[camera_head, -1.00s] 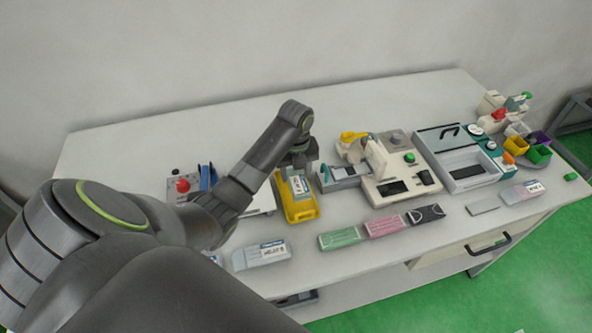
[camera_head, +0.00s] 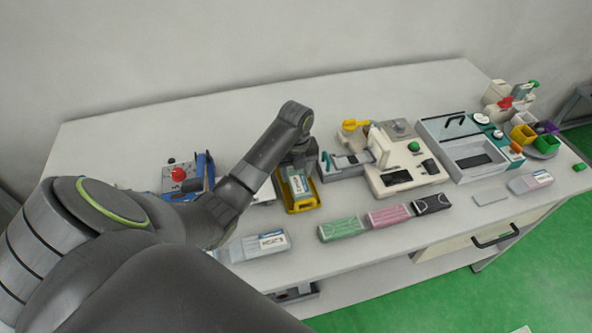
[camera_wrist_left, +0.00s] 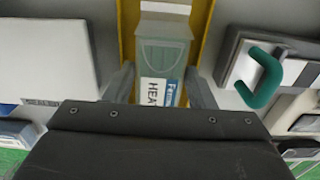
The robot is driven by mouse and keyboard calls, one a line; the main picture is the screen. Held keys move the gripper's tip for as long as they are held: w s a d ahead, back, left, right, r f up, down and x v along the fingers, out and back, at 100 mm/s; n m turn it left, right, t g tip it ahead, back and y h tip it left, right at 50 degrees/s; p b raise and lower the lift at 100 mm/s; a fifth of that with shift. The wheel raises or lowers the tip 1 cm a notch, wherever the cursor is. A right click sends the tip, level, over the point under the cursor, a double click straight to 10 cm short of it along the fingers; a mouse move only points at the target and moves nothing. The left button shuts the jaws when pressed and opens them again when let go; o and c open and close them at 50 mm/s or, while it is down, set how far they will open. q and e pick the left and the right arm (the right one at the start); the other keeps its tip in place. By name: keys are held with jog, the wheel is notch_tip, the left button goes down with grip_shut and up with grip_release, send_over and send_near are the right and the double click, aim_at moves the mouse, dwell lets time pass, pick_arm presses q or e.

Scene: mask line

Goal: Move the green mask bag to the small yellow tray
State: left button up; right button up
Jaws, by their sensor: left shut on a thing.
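My left gripper (camera_head: 298,166) reaches down over the small yellow tray (camera_head: 304,208). In the left wrist view its fingers (camera_wrist_left: 160,88) are shut on the sides of the green mask bag (camera_wrist_left: 163,52). The bag is see-through grey-green with a white and blue label reading "HEA". It lies lengthwise between the yellow tray walls (camera_wrist_left: 204,18). In the head view the bag's label end (camera_head: 299,184) shows below the gripper, within the tray outline. Whether the bag touches the tray floor cannot be told. The right gripper is out of view.
Green (camera_head: 341,229), pink (camera_head: 389,215) and black (camera_head: 431,203) mask packs lie along the front. A labelled bag (camera_head: 262,243) lies left of them. A beige machine (camera_head: 408,165) stands right of the tray, a red-knobbed device (camera_head: 178,174) left. The back table strip is clear.

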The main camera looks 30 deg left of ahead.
pick_arm(q)
jog(key=shift+p, duration=0.35)
dwell(0.3)
jog(key=shift+f, duration=0.1)
dwell(0.4)
jog(key=shift+p, duration=0.3)
jog(key=shift+f, duration=0.1)
jog(key=o, duration=1)
jog(key=shift+r+p, duration=1.05)
jog(key=shift+p, duration=0.15)
